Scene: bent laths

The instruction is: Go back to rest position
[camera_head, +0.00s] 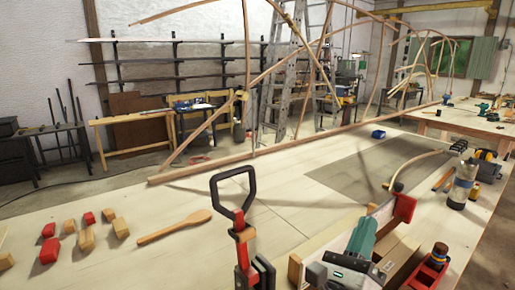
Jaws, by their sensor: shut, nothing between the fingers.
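My gripper is not in view, and no part of my arm can be made out for certain. The large pale workbench (90,215) fills the lower part of the view. A long bent-lath frame (220,167) stands along its far side, with thin curved strips rising from a straight base strip.
Red and wooden blocks (87,240) and a wooden spoon-like mallet (175,228) lie at left. A red clamp (244,240) with a black handle stands upright front centre. A green-grey tool (358,245), a bottle (461,186) and a red tray (427,277) crowd the right.

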